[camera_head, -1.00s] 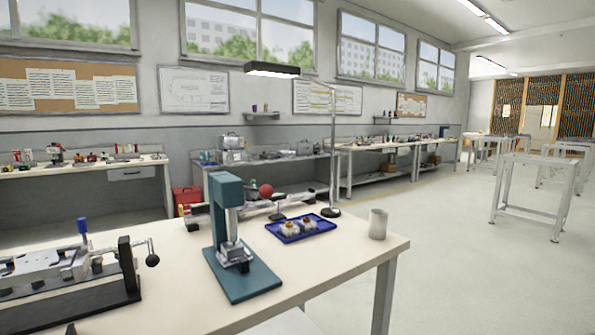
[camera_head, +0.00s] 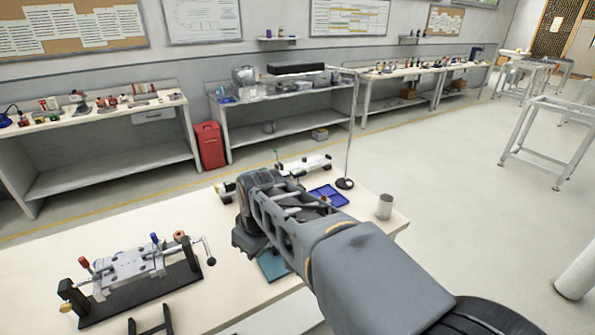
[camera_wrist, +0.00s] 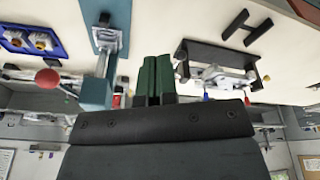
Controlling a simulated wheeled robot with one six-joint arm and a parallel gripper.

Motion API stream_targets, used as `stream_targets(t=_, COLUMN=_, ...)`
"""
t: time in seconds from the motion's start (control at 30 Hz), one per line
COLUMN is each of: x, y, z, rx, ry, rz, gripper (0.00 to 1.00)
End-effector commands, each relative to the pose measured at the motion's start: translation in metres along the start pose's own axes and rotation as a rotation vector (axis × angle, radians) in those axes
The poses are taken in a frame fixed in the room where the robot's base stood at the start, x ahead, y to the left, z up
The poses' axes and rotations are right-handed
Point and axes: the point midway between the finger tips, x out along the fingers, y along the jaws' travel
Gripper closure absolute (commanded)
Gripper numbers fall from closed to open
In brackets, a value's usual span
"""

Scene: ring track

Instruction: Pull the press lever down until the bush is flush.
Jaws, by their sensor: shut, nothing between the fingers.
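The teal press (camera_wrist: 97,92) shows upside down in the wrist view, just left of my gripper. Its lever ends in a red ball knob (camera_wrist: 47,77) further left, apart from my fingers. Its grey ram and seat (camera_wrist: 107,38) stand over the teal base; the bush is too small to make out. My gripper (camera_wrist: 157,68) has its two dark green fingers together, empty, beside the press column. In the head view my arm covers most of the press; part of the teal base (camera_head: 272,266) shows below it, and the lever knob is hidden.
A blue tray (camera_head: 328,195) with small parts and a grey cup (camera_head: 385,207) stand right of the press. A clamping fixture with a crank (camera_head: 135,270) stands at the left of the bench. A lamp base (camera_head: 345,183) stands behind the tray.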

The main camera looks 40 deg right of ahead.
Motion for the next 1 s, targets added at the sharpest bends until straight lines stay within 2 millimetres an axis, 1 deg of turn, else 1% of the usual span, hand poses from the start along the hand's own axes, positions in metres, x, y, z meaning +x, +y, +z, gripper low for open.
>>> stream_targets(t=0.03, x=-0.015, y=0.014, z=-0.007, rx=-0.053, ry=-0.003, rz=-0.007, gripper=1.0)
stream_targets(t=0.17, x=-0.038, y=0.05, z=-0.02, rx=-0.247, ry=0.0, rz=-0.03, gripper=1.0)
stream_targets(t=0.27, x=-0.056, y=0.082, z=-0.025, rx=-0.414, ry=0.013, rz=-0.048, gripper=1.0)
stream_targets(t=0.3, x=-0.064, y=0.096, z=-0.026, rx=-0.484, ry=0.022, rz=-0.056, gripper=1.0)
stream_targets(t=0.4, x=-0.082, y=0.129, z=-0.026, rx=-0.665, ry=0.047, rz=-0.069, gripper=1.0)
stream_targets(t=0.5, x=-0.098, y=0.157, z=-0.022, rx=-0.824, ry=0.075, rz=-0.073, gripper=1.0)
stream_targets(t=0.6, x=-0.11, y=0.178, z=-0.018, rx=-0.952, ry=0.099, rz=-0.071, gripper=1.0)
stream_targets(t=0.7, x=-0.118, y=0.192, z=-0.013, rx=-1.045, ry=0.116, rz=-0.066, gripper=1.0)
stream_targets(t=0.8, x=-0.123, y=0.2, z=-0.01, rx=-1.104, ry=0.128, rz=-0.062, gripper=1.0)
stream_targets(t=0.9, x=-0.12, y=0.203, z=-0.009, rx=-1.134, ry=0.134, rz=-0.062, gripper=1.0)
stream_targets(t=1.0, x=-0.109, y=0.203, z=-0.009, rx=-1.145, ry=0.136, rz=-0.063, gripper=1.0)
